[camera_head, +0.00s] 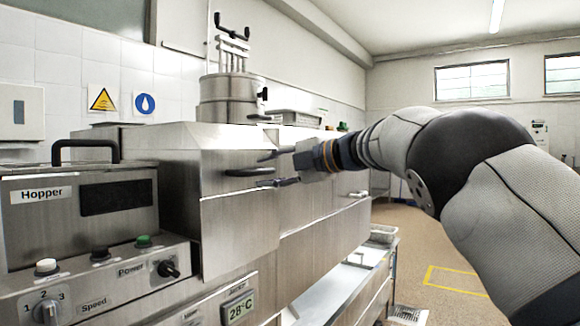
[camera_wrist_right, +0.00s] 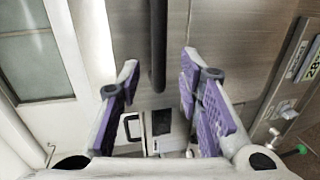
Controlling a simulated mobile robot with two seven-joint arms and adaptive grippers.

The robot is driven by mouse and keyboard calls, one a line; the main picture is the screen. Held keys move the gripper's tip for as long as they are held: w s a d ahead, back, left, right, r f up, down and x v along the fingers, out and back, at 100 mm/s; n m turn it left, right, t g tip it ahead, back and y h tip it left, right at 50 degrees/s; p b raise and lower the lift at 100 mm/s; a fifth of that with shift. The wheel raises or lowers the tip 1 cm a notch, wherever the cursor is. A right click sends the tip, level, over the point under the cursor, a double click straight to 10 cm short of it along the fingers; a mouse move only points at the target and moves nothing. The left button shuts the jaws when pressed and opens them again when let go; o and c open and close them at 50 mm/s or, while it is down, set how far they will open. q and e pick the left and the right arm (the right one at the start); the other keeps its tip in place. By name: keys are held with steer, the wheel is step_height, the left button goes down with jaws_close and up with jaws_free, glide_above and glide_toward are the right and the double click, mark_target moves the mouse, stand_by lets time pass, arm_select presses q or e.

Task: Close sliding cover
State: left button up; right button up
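The steel cover panel (camera_head: 225,160) on the machine's side carries a dark bar handle (camera_head: 249,172). My right gripper (camera_head: 268,169) reaches in from the right at the handle's height, with one finger above it and one below. In the right wrist view the black handle (camera_wrist_right: 158,40) runs between the two spread purple-padded fingers (camera_wrist_right: 160,70), with a gap on both sides. The right gripper is open and holds nothing. How far the cover is slid cannot be told. My left gripper is not in view.
The hopper box (camera_head: 80,210) with a black handle and a control panel (camera_head: 105,275) with knobs stand at the left. A steel pot-like unit (camera_head: 231,98) sits on top of the machine. A temperature display (camera_head: 239,308) is low on the front. Open floor (camera_head: 425,245) lies to the right.

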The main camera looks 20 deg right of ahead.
steer(key=v, duration=0.8)
steer(key=shift+w+f, duration=0.1)
